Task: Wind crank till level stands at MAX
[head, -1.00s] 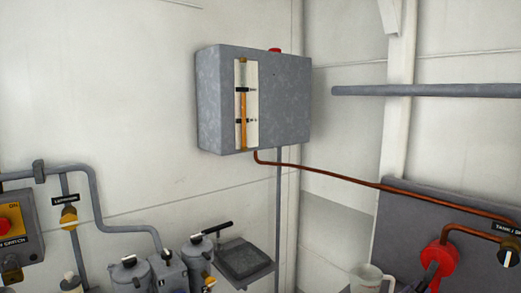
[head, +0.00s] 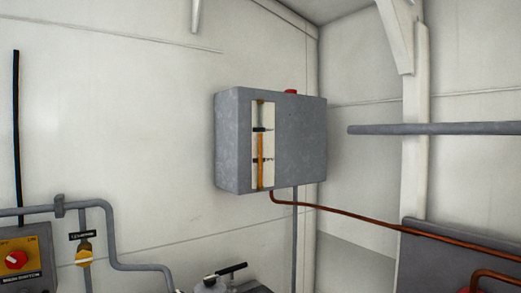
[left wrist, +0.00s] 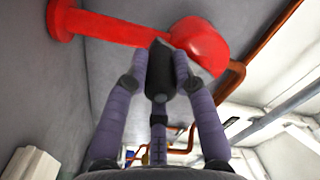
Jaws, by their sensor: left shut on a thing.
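A grey tank (head: 290,140) hangs on the wall with an upright sight gauge (head: 268,145) on a white plate. Marker lettering is too small to read. In the left wrist view the red crank (left wrist: 110,27) crosses the top, with a thick red knob (left wrist: 203,47) at its right end. My left gripper (left wrist: 165,50) is shut on the crank near that knob; its pads hide the contact. In the head view only a red sliver shows. My right gripper is out of view.
A copper pipe (head: 365,223) runs from the tank down to a grey panel (head: 430,240) at right. A grey horizontal pipe (head: 440,129) is on the right wall. A switch box (head: 25,262) with a red knob and a yellow valve (head: 84,256) are at lower left.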

